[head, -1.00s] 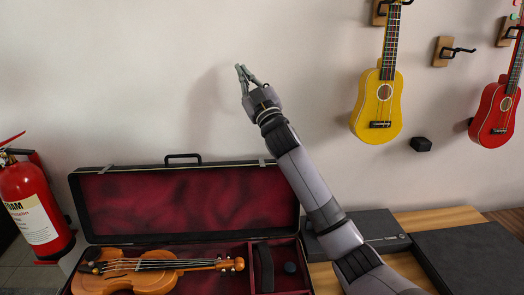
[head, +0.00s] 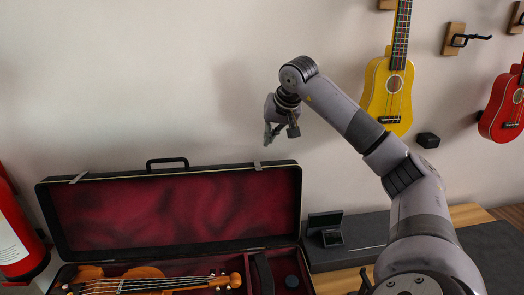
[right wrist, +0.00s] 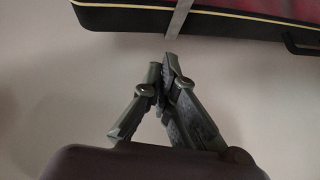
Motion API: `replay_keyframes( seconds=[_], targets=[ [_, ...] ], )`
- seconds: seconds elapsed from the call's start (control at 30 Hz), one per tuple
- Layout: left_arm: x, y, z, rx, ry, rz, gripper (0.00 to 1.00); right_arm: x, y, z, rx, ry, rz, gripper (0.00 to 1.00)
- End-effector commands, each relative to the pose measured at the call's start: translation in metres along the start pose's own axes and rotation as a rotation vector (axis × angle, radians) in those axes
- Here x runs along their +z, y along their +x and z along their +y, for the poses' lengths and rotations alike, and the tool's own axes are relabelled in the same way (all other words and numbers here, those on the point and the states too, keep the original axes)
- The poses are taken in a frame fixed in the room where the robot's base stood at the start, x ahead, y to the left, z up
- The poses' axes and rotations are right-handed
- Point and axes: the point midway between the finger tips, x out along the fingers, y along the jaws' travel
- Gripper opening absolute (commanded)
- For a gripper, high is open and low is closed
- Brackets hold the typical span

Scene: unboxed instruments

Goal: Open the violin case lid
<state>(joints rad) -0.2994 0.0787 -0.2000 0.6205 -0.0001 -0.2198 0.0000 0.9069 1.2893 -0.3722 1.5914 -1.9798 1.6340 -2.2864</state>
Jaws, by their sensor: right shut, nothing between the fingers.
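The violin case lid (head: 175,212) stands raised and open, its dark red lining facing me. A black handle (head: 167,162) and latches show along its upper edge. The violin (head: 150,283) lies in the case's lower part, which the bottom of the head view cuts off. My right gripper (head: 267,141) is shut and empty. It points down in front of the wall, above the lid's upper right corner, and looks apart from it. In the right wrist view its closed fingertips (right wrist: 162,66) are below the lid's edge (right wrist: 235,13) and a latch strap (right wrist: 179,18). My left gripper is out of view.
A red fire extinguisher (head: 16,235) stands at the left. A yellow ukulele (head: 388,92) and a red one (head: 503,108) hang on the wall at the right. A small open black box (head: 325,225) sits right of the case. The wall above the lid is bare.

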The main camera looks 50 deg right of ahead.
Motion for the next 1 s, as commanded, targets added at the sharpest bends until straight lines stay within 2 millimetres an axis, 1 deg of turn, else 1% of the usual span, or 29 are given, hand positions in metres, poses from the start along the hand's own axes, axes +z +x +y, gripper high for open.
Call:
replay_keyframes(
  seconds=[0.03,0.1,0.2,0.27,0.37,0.6,0.7,0.83,1.0],
  targets=[
    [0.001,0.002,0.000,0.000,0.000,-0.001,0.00,-0.004,-0.004,0.021,0.073,-0.046,0.014,0.00],
    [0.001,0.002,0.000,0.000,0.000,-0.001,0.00,-0.007,-0.010,0.041,0.147,-0.096,0.020,0.00],
    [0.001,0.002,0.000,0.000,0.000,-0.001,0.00,-0.008,-0.011,0.054,0.195,-0.129,0.019,0.00],
    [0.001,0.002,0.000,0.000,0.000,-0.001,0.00,-0.008,-0.007,0.056,0.203,-0.134,0.017,0.00],
    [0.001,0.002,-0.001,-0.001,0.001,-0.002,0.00,-0.008,0.007,0.059,0.202,-0.133,0.015,0.00],
    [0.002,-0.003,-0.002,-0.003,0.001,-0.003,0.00,-0.010,0.050,0.066,0.198,-0.131,0.014,0.00],
    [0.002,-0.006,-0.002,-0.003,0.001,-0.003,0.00,-0.010,0.065,0.069,0.197,-0.131,0.016,0.00],
    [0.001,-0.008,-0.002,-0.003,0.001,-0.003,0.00,-0.011,0.078,0.071,0.196,-0.131,0.017,0.00],
    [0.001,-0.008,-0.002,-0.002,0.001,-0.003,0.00,-0.011,0.085,0.072,0.195,-0.131,0.020,0.00]
  ],
)
